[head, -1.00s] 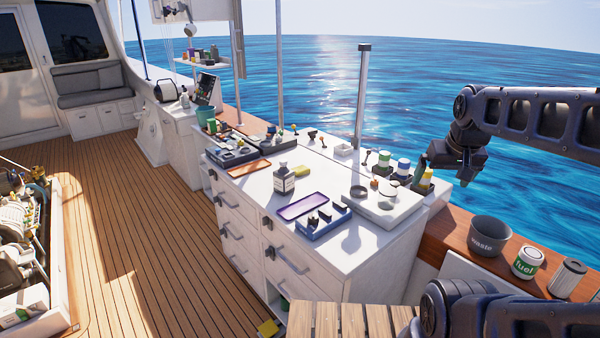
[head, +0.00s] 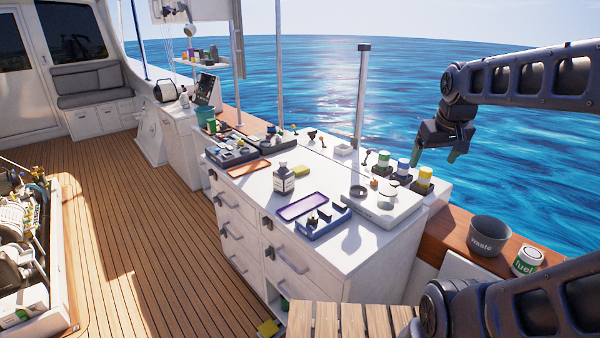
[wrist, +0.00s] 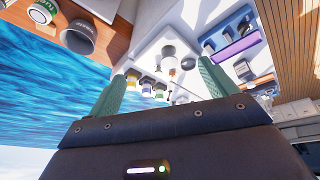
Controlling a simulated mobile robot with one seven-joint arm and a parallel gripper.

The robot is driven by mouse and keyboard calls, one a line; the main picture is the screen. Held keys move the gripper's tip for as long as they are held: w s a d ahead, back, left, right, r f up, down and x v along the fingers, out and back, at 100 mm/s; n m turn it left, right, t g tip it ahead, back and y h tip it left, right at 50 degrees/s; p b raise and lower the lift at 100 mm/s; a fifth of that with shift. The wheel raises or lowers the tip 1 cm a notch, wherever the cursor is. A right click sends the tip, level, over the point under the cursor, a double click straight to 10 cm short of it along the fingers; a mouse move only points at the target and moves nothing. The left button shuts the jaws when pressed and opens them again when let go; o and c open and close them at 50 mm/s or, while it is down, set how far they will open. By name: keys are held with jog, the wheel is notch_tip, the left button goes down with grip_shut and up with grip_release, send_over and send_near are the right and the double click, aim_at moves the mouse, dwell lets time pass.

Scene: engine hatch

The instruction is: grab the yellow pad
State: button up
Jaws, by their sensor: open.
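A small yellow pad (head: 301,171) lies flat on the white counter top (head: 345,262), just behind a dark bottle with a pale label (head: 284,179). A second yellow piece (head: 268,328) lies low by the foot of the cabinet, partly cut by the frame edge; I cannot tell what it is. My gripper (head: 438,147) is open and empty, in the air at the right of the counter, well apart from both yellow pieces. Its two green fingers stand wide apart in the wrist view (wrist: 165,85). I cannot make out the yellow pad in the wrist view.
A purple-rimmed tray (head: 303,207), a blue tray (head: 324,224) and an orange tray (head: 248,168) lie around the bottle. A scale (head: 384,210) and several capped jars stand near the gripper. A waste bin (head: 488,236) and fuel can (head: 527,261) stand right. A tall post (head: 361,95) rises behind.

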jog(key=w+a+r+n, duration=0.3)
jog(key=w+n, duration=0.1)
jog(key=w, duration=0.6)
jog(key=n+g+h, duration=0.2)
jog(key=n+h, duration=0.1)
jog(key=n, duration=1.7)
send_over(300, 168)
jog(key=s+a, duration=0.3)
notch_tip(300, 168, down, 27)
jog(key=shift+w+x, duration=0.2)
jog(key=shift+x, duration=2.35)
jog(key=shift+w+x, duration=0.25)
jog(key=shift+x, duration=2.25)
jog(key=shift+f, duration=0.15)
jog(key=c, duration=1.1)
